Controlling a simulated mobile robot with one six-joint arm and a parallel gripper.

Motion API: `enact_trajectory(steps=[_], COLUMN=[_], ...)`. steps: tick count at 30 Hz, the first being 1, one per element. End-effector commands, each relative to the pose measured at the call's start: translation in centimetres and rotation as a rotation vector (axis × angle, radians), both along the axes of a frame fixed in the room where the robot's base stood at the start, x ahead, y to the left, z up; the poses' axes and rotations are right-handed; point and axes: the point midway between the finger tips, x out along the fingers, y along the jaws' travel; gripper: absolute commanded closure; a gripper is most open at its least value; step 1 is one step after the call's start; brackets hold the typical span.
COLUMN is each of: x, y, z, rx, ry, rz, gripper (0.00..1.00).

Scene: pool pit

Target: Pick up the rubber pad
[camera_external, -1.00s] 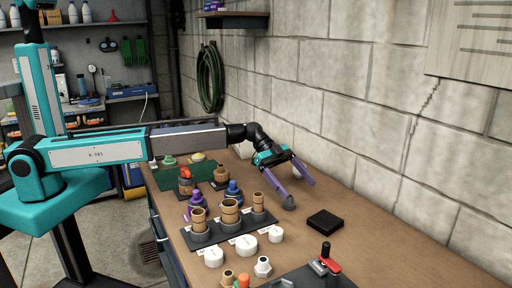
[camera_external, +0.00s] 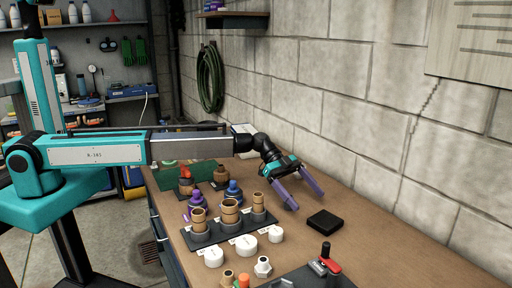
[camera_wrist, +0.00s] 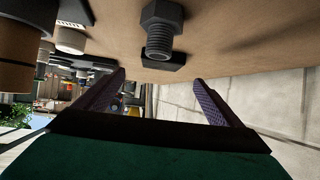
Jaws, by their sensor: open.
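The rubber pad (camera_external: 325,220) is a flat black square lying on the brown workbench near the wall. In the wrist view the pad (camera_wrist: 145,62) shows as a dark flat shape, partly hidden by a grey bolt (camera_wrist: 160,28). My gripper (camera_external: 306,201) is open and empty, with its two purple fingers apart and slanting down. In the external view its tips are just left of and behind the pad, apart from it. In the wrist view the gripper (camera_wrist: 160,78) has the pad just beyond the gap between its fingertips. The bolt is hidden in the external view.
A dark rack with brown cylinders (camera_external: 231,212) stands left of the pad, with white round parts (camera_external: 246,244) in front. A dark plate with a red-handled clamp (camera_external: 327,262) lies at the front. The block wall (camera_external: 360,140) borders the bench. Bare bench lies right of the pad.

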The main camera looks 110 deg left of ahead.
Motion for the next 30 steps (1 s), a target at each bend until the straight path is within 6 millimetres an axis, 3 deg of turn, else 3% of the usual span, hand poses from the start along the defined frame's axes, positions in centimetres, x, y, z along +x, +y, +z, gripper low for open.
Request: enact_trajectory(steps=[6, 22, 30], x=[2.0, 2.5, 4.1], y=[-1.3, -1.6, -2.4], z=[-1.1, -1.6, -2.2], rx=[0.000, 0.001, 0.001], ry=[0.000, 0.000, 0.001], rz=[-0.001, 0.000, -0.001], gripper=[0.11, 0.11, 0.11])
